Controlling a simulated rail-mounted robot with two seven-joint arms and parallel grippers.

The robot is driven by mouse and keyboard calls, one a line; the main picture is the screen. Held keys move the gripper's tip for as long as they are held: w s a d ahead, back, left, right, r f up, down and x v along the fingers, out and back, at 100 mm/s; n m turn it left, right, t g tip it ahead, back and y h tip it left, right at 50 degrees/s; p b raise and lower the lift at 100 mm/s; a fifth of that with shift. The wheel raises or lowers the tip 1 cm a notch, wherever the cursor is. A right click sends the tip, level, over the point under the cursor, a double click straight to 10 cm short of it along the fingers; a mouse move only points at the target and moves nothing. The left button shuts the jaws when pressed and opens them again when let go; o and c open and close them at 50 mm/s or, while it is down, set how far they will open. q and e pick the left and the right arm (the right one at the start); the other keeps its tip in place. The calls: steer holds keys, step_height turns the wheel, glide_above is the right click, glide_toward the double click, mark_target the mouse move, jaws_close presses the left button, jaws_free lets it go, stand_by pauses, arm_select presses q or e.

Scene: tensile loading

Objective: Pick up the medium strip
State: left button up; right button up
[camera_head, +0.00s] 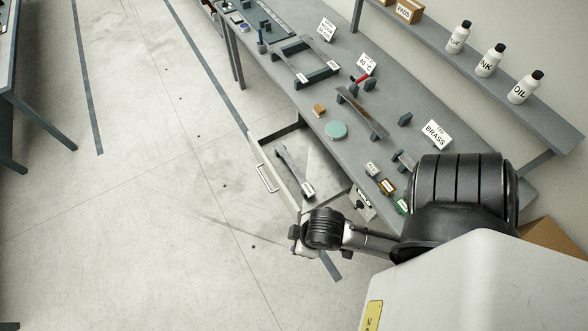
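A grey strip (289,165) with a white label at its near end lies in the open drawer (261,155) under the bench. A longer, bowed grey strip (362,113) rests on dark supports on the bench top. A dark rack (304,60) farther back carries bars with white labels. The labels are too small to read, so I cannot tell which strip is the medium one. My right gripper (298,240) is just off the drawer's near corner, apart from the strips. Its fingers are too small and turned to show whether they are open. My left gripper is out of view.
The bench (385,140) also holds a teal disc (336,130), a tan block (319,110), a BRASS sign (436,133) and small labelled blocks (387,186). Bottles (489,61) stand on the shelf above. The floor (160,200) left of the drawer is clear.

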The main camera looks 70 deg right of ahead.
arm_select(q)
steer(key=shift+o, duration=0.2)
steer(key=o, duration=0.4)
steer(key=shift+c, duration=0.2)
